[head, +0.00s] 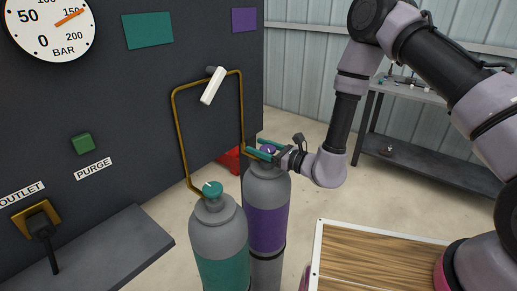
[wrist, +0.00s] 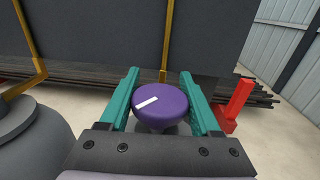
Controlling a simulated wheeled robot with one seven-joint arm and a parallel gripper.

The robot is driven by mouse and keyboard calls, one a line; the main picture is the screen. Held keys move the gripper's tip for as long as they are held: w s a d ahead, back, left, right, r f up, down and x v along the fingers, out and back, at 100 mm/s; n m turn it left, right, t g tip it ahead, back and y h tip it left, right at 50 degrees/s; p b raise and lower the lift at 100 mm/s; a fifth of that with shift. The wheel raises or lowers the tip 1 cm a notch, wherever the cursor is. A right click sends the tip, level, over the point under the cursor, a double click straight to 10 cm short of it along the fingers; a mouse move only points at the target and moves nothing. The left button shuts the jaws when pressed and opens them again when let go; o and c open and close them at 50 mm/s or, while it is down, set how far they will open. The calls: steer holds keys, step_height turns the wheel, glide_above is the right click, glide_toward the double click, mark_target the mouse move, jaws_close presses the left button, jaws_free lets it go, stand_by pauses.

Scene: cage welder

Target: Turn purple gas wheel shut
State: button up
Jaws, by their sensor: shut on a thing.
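The purple gas wheel (wrist: 161,107) sits on top of the grey cylinder with the purple band (head: 266,222). In the head view the wheel (head: 268,149) shows only in part between the fingers. My gripper (wrist: 161,98) has its teal fingers on either side of the wheel and is shut on it. In the head view my gripper (head: 268,148) reaches in from the right at the cylinder's top.
A teal-banded cylinder (head: 221,250) with a teal wheel (head: 212,189) stands close to the left. A brass pipe (head: 178,130) with a white lever (head: 212,87) runs along the dark panel. A red object (head: 229,159) lies behind. A wood-topped surface (head: 375,262) is at front right.

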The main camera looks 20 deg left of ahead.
steer(key=m+t+h, duration=0.2)
steer(key=t, duration=0.1)
steer(key=m+t, duration=0.1)
steer(key=t, duration=0.1)
steer(key=shift+w+d+m+h, duration=0.25)
steer(key=shift+w+m+h, duration=0.1)
steer(key=shift+m+h, duration=0.05)
steer(key=m+t+h, duration=0.3)
steer(key=t+h, duration=0.1)
steer(key=shift+w+d+m, duration=0.3)
steer(key=shift+w, duration=0.05)
steer(key=m+h, duration=0.1)
steer(key=m+t+h, duration=0.1)
steer(key=h, duration=0.1)
steer(key=d+m+t+h, duration=0.1)
steer(key=h, duration=0.1)
steer(key=shift+w, duration=0.25)
steer(key=shift+d+m+t+h, duration=0.2)
steer(key=shift+m+t+h, duration=0.1)
steer(key=shift+m+h, duration=0.6)
steer(key=shift+d+m+t+h, duration=0.15)
steer(key=shift+m+t+h, duration=0.15)
steer(key=shift+m+h, duration=0.55)
steer(key=shift+w+h, duration=0.1)
steer(key=shift+h, duration=0.45)
steer(key=o, duration=1.4)
steer(key=shift+c, duration=0.2)
